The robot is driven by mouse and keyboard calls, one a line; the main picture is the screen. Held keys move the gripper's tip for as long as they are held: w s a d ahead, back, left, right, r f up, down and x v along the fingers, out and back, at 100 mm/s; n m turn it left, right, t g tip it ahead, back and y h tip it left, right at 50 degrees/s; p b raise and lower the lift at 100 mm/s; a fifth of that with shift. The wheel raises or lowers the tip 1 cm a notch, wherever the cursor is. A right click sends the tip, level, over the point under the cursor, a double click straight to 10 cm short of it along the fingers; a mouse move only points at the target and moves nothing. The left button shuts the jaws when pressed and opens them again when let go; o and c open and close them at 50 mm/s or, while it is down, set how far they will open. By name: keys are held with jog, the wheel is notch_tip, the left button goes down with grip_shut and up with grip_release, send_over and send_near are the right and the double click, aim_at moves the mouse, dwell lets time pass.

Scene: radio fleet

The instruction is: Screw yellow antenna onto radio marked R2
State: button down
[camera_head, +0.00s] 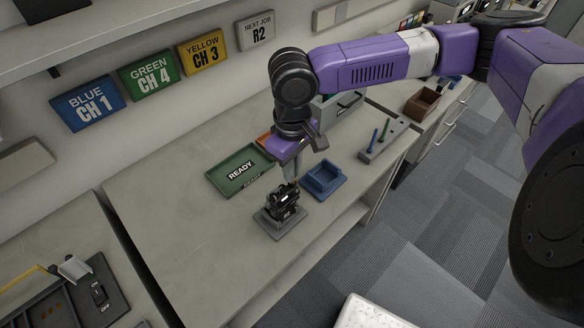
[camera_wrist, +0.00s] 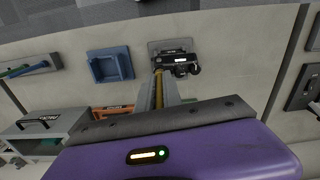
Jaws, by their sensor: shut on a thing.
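A black radio (camera_head: 286,203) stands in a grey holder (camera_head: 278,225) on the bench. Its label is too small to read. In the wrist view the radio (camera_wrist: 182,57) is just beyond my fingertips. My gripper (camera_head: 294,178) is directly above the radio, pointing down. In the wrist view my gripper (camera_wrist: 158,82) is shut on the yellow antenna (camera_wrist: 158,92), which shows as a thin strip between the fingers. The antenna's lower end is at the radio's top edge. I cannot tell whether it is seated or only touching.
A green READY tray (camera_head: 222,180) lies left of the radio, and a blue empty holder (camera_head: 325,180) right of it. A rack (camera_head: 382,145) holds blue and green antennas. Wall signs include yellow CH 3 (camera_head: 203,53) and NEXT JOB R2 (camera_head: 256,32). The bench's front left is clear.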

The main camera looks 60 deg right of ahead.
jog(key=shift+r, duration=0.1)
jog(key=m+p, duration=0.2)
jog(key=m, duration=0.1)
jog(key=shift+m+p, duration=0.5)
jog(key=shift+m, duration=0.3)
jog(key=shift+r+m+p, duration=0.1)
jog(key=shift+m+p, duration=0.85)
jog(key=shift+m, duration=1.35)
